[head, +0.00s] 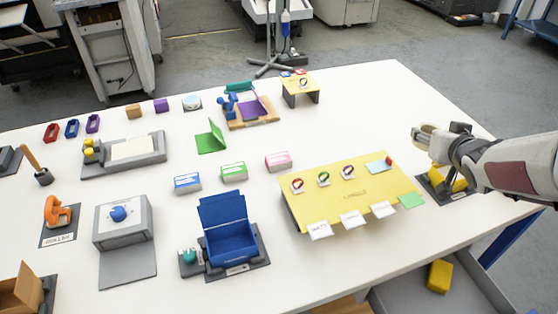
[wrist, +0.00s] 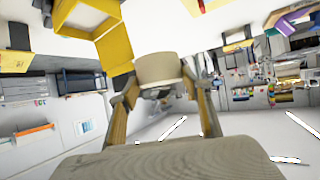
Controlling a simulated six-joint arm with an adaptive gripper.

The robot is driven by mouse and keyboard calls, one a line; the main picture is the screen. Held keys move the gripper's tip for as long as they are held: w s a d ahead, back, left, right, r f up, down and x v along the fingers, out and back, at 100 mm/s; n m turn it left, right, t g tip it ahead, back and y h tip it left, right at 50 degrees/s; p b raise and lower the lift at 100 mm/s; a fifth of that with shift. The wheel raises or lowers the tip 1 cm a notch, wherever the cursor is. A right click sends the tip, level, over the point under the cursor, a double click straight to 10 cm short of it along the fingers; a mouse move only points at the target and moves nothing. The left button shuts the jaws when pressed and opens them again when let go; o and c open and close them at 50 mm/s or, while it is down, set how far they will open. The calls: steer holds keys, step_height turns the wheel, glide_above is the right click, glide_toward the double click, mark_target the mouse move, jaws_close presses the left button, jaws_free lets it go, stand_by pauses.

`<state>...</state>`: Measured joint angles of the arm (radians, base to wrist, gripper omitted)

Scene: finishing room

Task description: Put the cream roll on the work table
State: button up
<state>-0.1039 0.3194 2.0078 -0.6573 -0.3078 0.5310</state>
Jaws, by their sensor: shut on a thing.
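The cream roll (wrist: 158,68) is a short pale cylinder. In the wrist view it sits between the two tan fingers of my gripper (wrist: 164,95), which is shut on it. In the head view my gripper (head: 431,140) is at the right, above the right part of the white work table (head: 385,110). The roll and the fingers are too alike in colour there to separate clearly. The roll appears held above the tabletop, over or near a yellow open-sided holder (head: 455,183) on a dark base. That yellow holder also shows in the wrist view (wrist: 117,55).
A yellow label board (head: 345,190) with cards and round stamps lies left of my gripper. A small yellow-topped stand (head: 300,88) is at the back. A blue open box (head: 228,240) is in front. Bare tabletop lies behind the label board. A yellow block (head: 440,276) is in a grey bin below the edge.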

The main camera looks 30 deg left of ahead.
steer(key=w+a+f+n+g+y, duration=0.3)
steer(key=w+a+n+y, duration=0.2)
steer(key=w+a, duration=1)
steer(key=shift+w+f+n, duration=0.3)
steer(key=shift+f+n, duration=0.05)
steer(key=shift+n, duration=0.15)
stand_by(0.4)
stand_by(0.5)
steer(key=shift+f, duration=3.15)
steer(key=shift+f, duration=1.9)
steer(key=shift+f, duration=0.1)
